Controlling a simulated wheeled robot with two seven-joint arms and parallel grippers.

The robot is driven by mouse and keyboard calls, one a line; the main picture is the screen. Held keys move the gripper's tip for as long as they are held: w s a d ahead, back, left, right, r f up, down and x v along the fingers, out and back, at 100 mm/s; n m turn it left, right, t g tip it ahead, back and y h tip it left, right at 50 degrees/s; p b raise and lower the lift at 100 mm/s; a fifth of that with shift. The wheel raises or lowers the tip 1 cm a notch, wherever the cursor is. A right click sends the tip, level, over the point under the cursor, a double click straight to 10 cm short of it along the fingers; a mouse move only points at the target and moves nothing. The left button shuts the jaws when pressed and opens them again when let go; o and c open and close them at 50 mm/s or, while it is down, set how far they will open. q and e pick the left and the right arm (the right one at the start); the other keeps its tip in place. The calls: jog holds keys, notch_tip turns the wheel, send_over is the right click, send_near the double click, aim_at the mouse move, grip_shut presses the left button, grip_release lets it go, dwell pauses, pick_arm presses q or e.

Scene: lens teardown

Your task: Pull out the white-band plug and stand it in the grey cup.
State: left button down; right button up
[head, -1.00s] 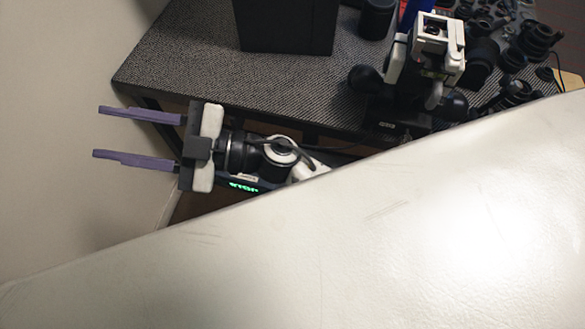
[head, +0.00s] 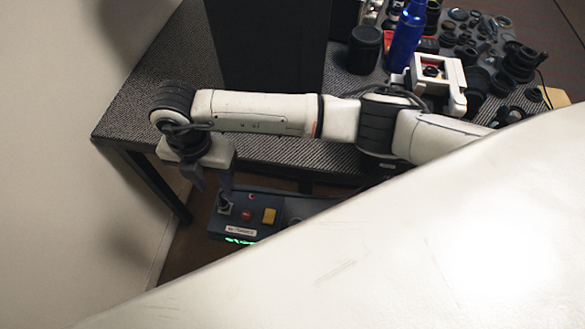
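My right gripper (head: 211,186) points down over the left end of a dark blue box (head: 250,229). Its two purple-grey fingers stand apart with a gap between them. One finger overlaps a small dark upright piece with a pale base (head: 225,206) on the box; I cannot tell if they touch, or if this piece is the white-band plug. No white band can be made out. I see no grey cup. My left gripper cannot be made out.
The box carries a red button (head: 246,215), a yellow block (head: 269,216) and green lit characters. Behind is a textured table (head: 135,110) with a black case (head: 265,45), a blue bottle (head: 407,35), a white frame (head: 457,73) and several lenses. A large pale surface hides the lower right.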

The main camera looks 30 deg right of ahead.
aim_at(222, 202)
jog(key=shift+f, duration=0.15)
notch_tip(222, 202, down, 8)
jog(key=b, duration=0.6)
jog(key=shift+f+b, duration=0.2)
jog(key=shift+b, duration=0.2)
jog(key=shift+f, duration=0.2)
dwell(0.5)
grip_shut()
